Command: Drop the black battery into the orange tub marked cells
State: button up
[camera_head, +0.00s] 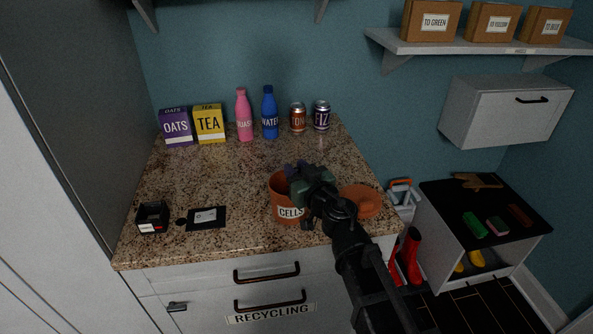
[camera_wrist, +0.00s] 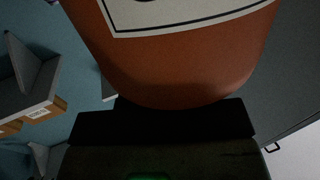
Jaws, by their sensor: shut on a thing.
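My gripper is shut on a black block (camera_wrist: 165,122), which looks like the black battery and shows in front of the tub in the wrist view. Its outline is dark and hard to separate from the jaws. In the head view the held thing is hidden, and I cannot tell whether it touches the tub.
An orange round piece (camera_head: 365,201) lies right of the tub. A black open box (camera_head: 152,218) and a flat black item (camera_head: 214,220) with a white label lie to the left. Cartons, bottles and cans line the counter's back. The middle of the counter (camera_head: 230,170) is clear.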

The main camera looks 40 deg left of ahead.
jog(key=o, duration=1)
jog(key=shift+d, duration=0.1)
jog(key=v, duration=1)
jog(key=shift+s+d, duration=0.2)
jog(key=shift+d, duration=0.1)
